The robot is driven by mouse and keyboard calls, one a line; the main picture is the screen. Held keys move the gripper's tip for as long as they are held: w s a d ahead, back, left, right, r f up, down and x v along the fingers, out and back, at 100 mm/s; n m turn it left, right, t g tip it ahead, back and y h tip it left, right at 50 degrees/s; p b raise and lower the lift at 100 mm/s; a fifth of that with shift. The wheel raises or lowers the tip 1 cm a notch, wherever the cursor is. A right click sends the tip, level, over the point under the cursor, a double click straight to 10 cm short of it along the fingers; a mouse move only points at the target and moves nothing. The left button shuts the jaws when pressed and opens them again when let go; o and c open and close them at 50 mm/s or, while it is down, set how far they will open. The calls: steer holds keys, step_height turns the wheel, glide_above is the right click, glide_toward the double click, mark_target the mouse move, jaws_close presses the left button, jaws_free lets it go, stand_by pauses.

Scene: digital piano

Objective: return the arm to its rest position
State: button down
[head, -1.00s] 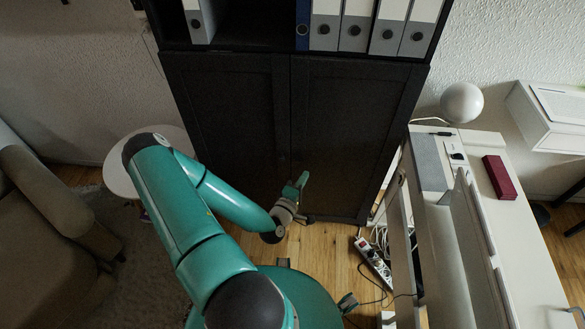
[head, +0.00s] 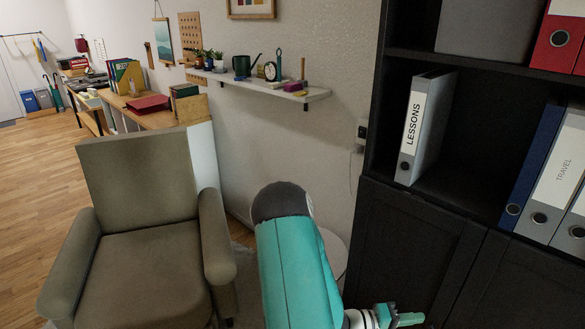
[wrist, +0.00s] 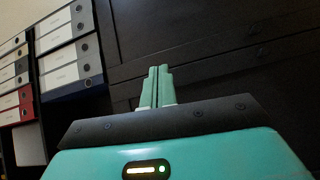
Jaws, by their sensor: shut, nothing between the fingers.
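My teal arm (head: 300,270) rises from the bottom of the head view, with its elbow bent in front of the wall. My gripper (head: 408,318) is at the bottom edge of that view, in front of the dark cabinet (head: 405,245). In the wrist view my gripper (wrist: 158,72) shows its two teal fingers side by side, shut with nothing between them. The dark cabinet doors (wrist: 215,45) fill the view behind the fingers. A gap between the fingertips and the doors cannot be judged.
An armchair (head: 140,185) stands left of my arm, and a round white side table (head: 333,250) is partly hidden behind it. A wall shelf (head: 255,88) holds small items. Binders (head: 425,125) stand in the cabinet's open shelves. Wooden floor (head: 35,170) is clear at far left.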

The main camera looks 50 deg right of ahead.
steer(key=w+a+r+n+t+y, duration=0.1)
steer(key=w+a+r+t+y, duration=0.35)
steer(key=w+a+r, duration=0.45)
steer(key=w+a+r+n+t+y, duration=0.1)
steer(key=w+a+r+t+y, duration=0.3)
steer(key=w+a, duration=0.85)
steer(key=a+r+n+t+y, duration=0.2)
steer(key=a+r+n+t, duration=0.2)
steer(key=a, duration=0.7)
steer(key=w+a+r+n+t+y, duration=0.1)
steer(key=a+r+n+t, duration=0.3)
steer(key=a+r, duration=0.5)
steer(key=shift+w+a+t+y, duration=0.3)
steer(key=shift+a+t+y, duration=0.35)
steer(key=shift+a+t, duration=0.45)
steer(key=shift+a+r, duration=0.1)
